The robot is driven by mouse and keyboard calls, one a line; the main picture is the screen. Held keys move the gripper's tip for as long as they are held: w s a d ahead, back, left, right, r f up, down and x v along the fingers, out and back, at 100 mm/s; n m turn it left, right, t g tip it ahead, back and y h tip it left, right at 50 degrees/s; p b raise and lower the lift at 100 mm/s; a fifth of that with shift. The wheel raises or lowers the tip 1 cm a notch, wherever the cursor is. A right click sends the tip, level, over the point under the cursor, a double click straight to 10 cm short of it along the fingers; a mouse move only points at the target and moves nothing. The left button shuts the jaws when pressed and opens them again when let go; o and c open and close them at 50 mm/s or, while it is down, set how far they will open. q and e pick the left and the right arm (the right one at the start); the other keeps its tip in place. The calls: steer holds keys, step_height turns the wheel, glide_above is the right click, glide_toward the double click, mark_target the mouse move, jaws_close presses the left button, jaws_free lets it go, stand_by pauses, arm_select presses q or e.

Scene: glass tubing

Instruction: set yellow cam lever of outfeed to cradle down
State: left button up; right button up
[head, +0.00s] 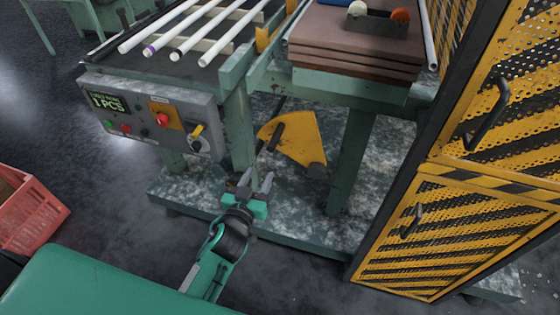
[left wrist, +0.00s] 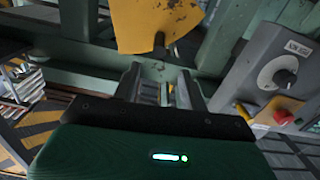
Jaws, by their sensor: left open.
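A yellow sector-shaped plate (head: 300,143), which looks like the cam lever, hangs under the outfeed bench between its green legs. My right gripper is out of view.
A grey control box (head: 150,118) with buttons and a yellow-black switch is left of the plate; it also shows in the wrist view (left wrist: 265,75). Green bench legs (head: 350,160) flank the plate. A yellow-black guard door (head: 450,235) stands at right, a red crate (head: 35,210) at left.

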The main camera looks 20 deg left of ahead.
mark_target(274, 142)
arm_select(q)
steer(key=w, duration=1.3)
steer(key=shift+w+d+r+p, duration=0.25)
steer(key=shift+w+p, duration=0.1)
jaws_close()
